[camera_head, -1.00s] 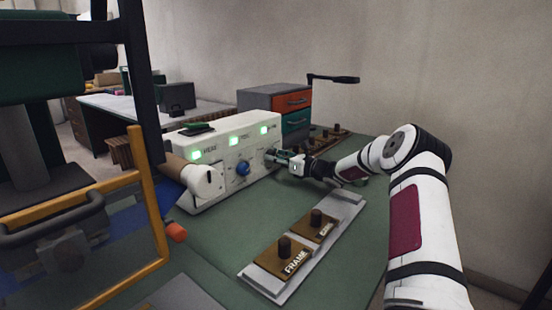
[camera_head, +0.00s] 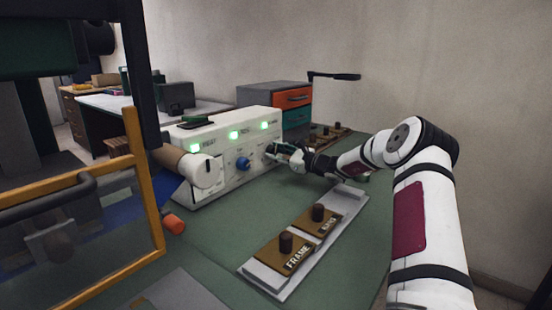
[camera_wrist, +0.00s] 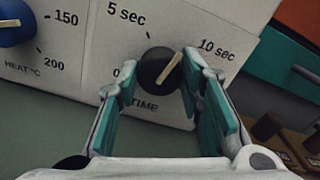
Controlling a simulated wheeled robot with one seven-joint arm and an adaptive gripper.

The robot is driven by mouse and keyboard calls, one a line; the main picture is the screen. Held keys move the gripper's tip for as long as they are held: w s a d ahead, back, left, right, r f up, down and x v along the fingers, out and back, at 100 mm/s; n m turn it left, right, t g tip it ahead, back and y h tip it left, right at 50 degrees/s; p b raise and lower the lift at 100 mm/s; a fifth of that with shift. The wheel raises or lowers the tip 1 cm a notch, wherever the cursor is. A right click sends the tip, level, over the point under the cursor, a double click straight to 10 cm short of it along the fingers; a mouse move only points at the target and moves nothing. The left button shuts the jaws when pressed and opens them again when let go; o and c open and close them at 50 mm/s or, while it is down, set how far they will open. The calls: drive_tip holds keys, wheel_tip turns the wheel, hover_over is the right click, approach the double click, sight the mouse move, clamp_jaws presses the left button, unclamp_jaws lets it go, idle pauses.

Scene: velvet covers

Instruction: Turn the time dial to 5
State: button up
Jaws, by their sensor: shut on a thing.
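The time dial (camera_wrist: 158,70) is a black round knob with a cream pointer on the white control panel (camera_head: 222,172). In the wrist view its pointer slants up and right, toward the "10 sec" mark. The "5 sec" label (camera_wrist: 126,15) is above it to the left, and "TIME" is printed below. My gripper (camera_wrist: 152,78) is shut on the dial, with one teal-padded finger at its left and one at its right.
The blue heat dial (camera_head: 243,163) is left of my gripper. Green lights line the panel's top. An orange-and-teal drawer unit (camera_head: 291,98) stands behind.

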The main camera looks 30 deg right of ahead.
drive_tip(key=n+b, duration=0.5)
drive_tip(key=b, duration=0.1)
drive_tip(key=shift+f+n, duration=0.2)
drive_tip(key=shift+n, duration=0.2)
drive_tip(key=n+b, duration=0.3)
drive_tip(key=b, duration=0.1)
drive_tip(key=shift+b, duration=0.3)
drive_tip(key=shift+n+b, duration=0.8)
drive_tip(key=shift+b, duration=0.45)
drive_tip(key=shift+r, duration=0.15)
drive_tip(key=o, duration=1.2)
drive_tip(key=shift+c, duration=0.2)
drive_tip(key=v, duration=1.2)
